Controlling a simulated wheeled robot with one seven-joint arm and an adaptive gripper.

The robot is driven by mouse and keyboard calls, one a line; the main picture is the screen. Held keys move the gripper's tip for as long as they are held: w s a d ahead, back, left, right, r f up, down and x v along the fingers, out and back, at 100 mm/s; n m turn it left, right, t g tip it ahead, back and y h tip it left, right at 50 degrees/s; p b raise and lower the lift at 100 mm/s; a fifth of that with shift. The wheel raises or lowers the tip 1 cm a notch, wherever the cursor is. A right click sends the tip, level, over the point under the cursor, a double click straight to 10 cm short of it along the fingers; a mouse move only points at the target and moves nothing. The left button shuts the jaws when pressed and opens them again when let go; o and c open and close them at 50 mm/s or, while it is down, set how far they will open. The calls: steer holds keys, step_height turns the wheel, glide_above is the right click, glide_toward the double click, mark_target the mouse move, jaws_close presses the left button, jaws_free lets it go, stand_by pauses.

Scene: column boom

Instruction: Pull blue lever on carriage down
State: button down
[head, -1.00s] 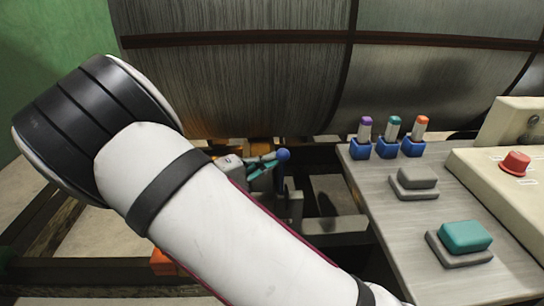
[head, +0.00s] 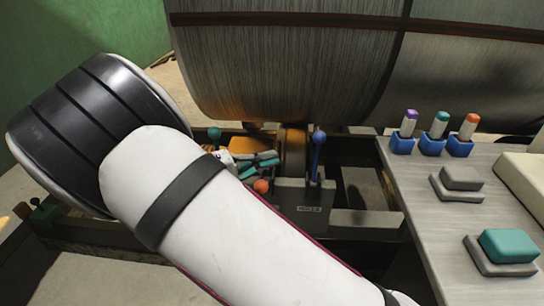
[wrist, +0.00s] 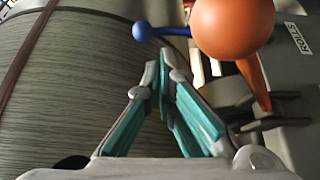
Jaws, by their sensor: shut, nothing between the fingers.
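The blue lever (head: 318,150), a blue ball on a blue stem, stands upright beside a grey labelled box (head: 303,196) below the large roll. In the wrist view its ball (wrist: 141,31) and part of its stem show beyond my fingertips, the stem partly hidden by an orange ball. My gripper (head: 265,163) has teal-padded fingers, is shut and empty, and lies left of the blue lever, apart from it. In the wrist view my fingertips (wrist: 163,66) are together. My arm hides much of the area lower left.
An orange-knobbed lever (head: 261,187) is close by my gripper; its ball (wrist: 232,25) looms large in the wrist view. A teal knob (head: 215,133) stands further left. The big metal roll (head: 290,75) is behind. A grey console (head: 425,205) with switches and buttons is on the right.

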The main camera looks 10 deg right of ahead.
steer(key=w+d+p, duration=0.4)
steer(key=w+p, duration=0.1)
steer(key=w, duration=0.1)
steer(key=shift+w+f+m+g, duration=0.2)
steer(key=shift+f+m+g, duration=0.1)
steer(key=shift+g, duration=0.1)
steer(key=shift+w, duration=0.1)
